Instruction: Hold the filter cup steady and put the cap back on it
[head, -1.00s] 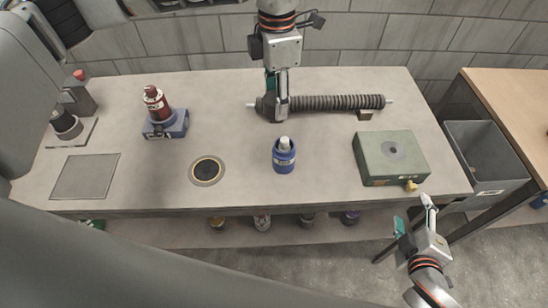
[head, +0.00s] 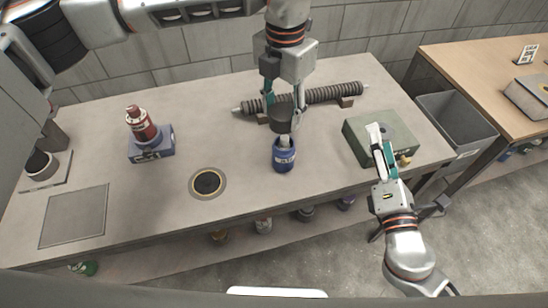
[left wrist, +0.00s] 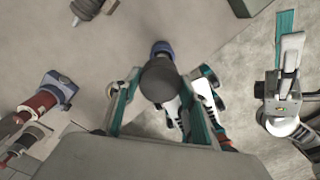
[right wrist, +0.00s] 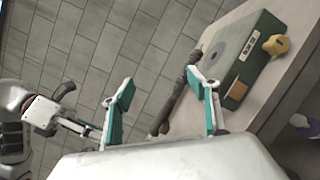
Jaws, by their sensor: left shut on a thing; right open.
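The filter cup (head: 284,158) is a blue cup upright near the table's front edge, with a pale rounded filter (head: 284,141) sticking up from it. My left gripper (head: 284,100) is shut on the dark grey cap (head: 283,119), held just above the filter in the head view. I cannot tell whether cap and filter touch. In the left wrist view the cap (left wrist: 160,80) hides part of the blue cup (left wrist: 162,47). My right gripper (head: 383,146) is open and empty, in front of the green box in the head view, right of the cup and not touching it.
A ribbed dark tube (head: 330,94) lies behind on small blocks. The green box (head: 393,128) with a yellow knob stands at right. A red bottle on a blue base (head: 152,148), a round black pad (head: 207,182) and a grey plate (head: 75,216) are at left. A grey bin (head: 458,122) stands beyond the table.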

